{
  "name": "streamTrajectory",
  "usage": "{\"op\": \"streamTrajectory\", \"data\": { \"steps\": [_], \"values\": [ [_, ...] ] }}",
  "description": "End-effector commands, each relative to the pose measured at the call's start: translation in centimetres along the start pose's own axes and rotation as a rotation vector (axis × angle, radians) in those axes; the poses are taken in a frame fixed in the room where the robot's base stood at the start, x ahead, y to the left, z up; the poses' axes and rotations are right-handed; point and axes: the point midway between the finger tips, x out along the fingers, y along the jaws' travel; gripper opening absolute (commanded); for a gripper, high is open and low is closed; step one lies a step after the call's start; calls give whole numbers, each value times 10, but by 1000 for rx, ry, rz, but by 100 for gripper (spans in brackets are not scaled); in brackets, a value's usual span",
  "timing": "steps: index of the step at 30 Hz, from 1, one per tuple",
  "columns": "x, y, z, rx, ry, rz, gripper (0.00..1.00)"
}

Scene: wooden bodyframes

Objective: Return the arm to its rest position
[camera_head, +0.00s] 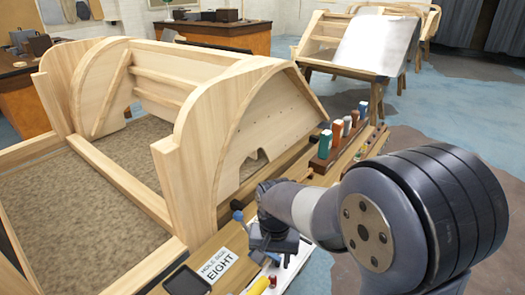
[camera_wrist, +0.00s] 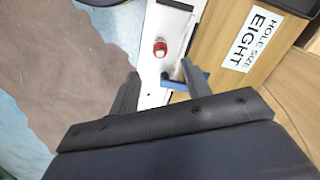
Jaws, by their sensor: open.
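My arm reaches in from the right in the head view, over the bench beside the wooden bodyframe (camera_head: 205,115). My gripper (camera_wrist: 155,75) is open in the wrist view, its two dark fingers apart. Nothing is held between them. A white panel with a small red round part (camera_wrist: 160,48) lies beyond the fingertips, and a blue piece (camera_wrist: 188,82) shows by the right finger. In the head view my gripper (camera_head: 272,245) is small and dark, above the bench near the label, and its fingertips are hard to make out.
A sign reading "EIGHT" (camera_head: 214,265) and a dark device (camera_head: 187,281) lie on the bench. A rack of coloured-handled tools (camera_head: 325,148) stands farther along it, close to my arm. Another wooden frame (camera_head: 345,45) stands at the back. Open floor (camera_head: 425,145) lies to the right.

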Motion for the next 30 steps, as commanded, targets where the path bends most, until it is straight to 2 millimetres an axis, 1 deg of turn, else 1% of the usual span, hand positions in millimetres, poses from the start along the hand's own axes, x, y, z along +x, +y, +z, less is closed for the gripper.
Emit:
{"op": "streamTrajectory", "data": {
  "steps": [1,6,9,14,15,17,30],
  "values": [
    [13,0,1,0,-5,2,46],
    [46,0,1,0,-4,2,46],
    [63,0,1,0,-4,2,46],
    [81,0,0,0,-2,1,46],
    [73,0,0,0,1,-1,46],
    [71,0,0,0,1,-1,46],
    [71,0,0,0,1,0,46]
  ]
}}
